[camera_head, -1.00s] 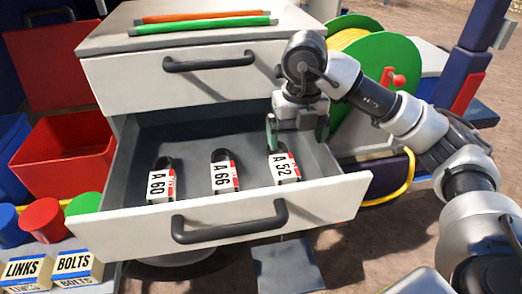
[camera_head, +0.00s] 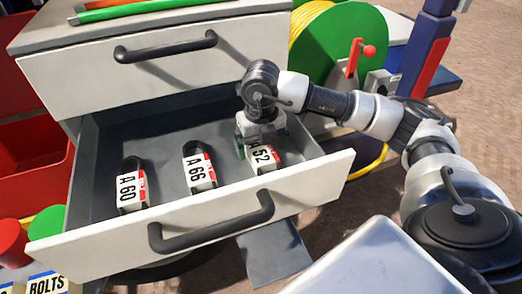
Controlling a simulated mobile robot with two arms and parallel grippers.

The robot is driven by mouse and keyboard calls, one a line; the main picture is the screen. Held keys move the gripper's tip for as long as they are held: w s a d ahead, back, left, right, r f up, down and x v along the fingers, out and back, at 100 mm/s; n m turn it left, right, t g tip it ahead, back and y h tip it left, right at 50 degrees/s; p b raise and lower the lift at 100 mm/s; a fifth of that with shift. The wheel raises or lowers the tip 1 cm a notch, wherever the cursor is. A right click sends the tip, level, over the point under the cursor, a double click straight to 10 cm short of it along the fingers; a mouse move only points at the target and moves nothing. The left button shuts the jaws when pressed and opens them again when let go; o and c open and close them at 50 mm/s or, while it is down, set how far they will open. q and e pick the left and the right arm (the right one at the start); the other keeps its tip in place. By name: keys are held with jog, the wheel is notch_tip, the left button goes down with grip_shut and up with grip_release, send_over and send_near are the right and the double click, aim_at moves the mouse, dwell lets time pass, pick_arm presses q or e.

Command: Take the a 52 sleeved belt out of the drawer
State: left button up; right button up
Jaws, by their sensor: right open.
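The open drawer (camera_head: 205,215) holds three sleeved belts in a row. The A 52 belt (camera_head: 265,158) lies at the right, its white label partly hidden behind my right gripper (camera_head: 262,148). The A 66 belt (camera_head: 199,172) is in the middle and the A 60 belt (camera_head: 131,189) at the left. My right gripper is open and points down into the drawer, right at the A 52 belt. The fingers are partly hidden, and I cannot tell whether they touch the belt. My left gripper is not in view.
A closed upper drawer (camera_head: 200,75) with a dark handle sits above. A green reel (camera_head: 335,45) with yellow hose stands behind my right arm. Red bins (camera_head: 30,165) are at the left. A box marked BOLTS (camera_head: 47,284) is at lower left.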

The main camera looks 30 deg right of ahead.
jog(key=shift+f, duration=1.1)
jog(key=c, duration=1.1)
